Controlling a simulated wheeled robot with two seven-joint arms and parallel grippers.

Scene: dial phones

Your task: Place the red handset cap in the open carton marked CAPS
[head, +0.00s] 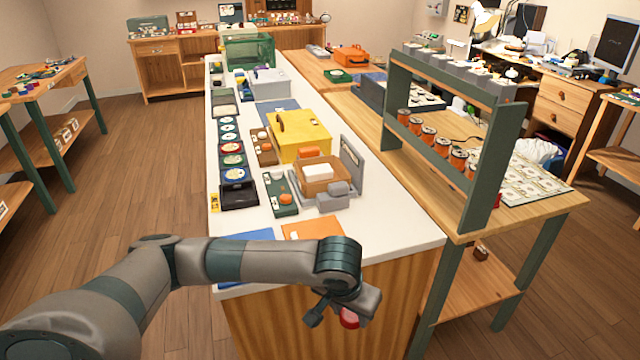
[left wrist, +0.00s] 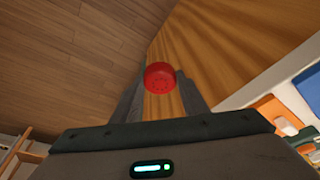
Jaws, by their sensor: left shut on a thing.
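The red handset cap (head: 349,317) is round, with small holes in its face in the left wrist view (left wrist: 159,77). My left gripper (head: 341,311) is shut on it and holds it in front of the near end of the white-topped counter, below the top's level. In the left wrist view the cap sits between the two fingertips (left wrist: 160,92). A brown open carton (head: 325,185) with something white in it stands on the counter; I cannot read a CAPS marking on it. My right gripper is out of view.
The white counter (head: 410,225) holds a yellow box (head: 300,135), a grey upright panel (head: 352,160), a green tray (head: 281,196) and several dials. Orange (head: 313,229) and blue mats lie at its near end. A green-framed rack (head: 480,190) stands at right.

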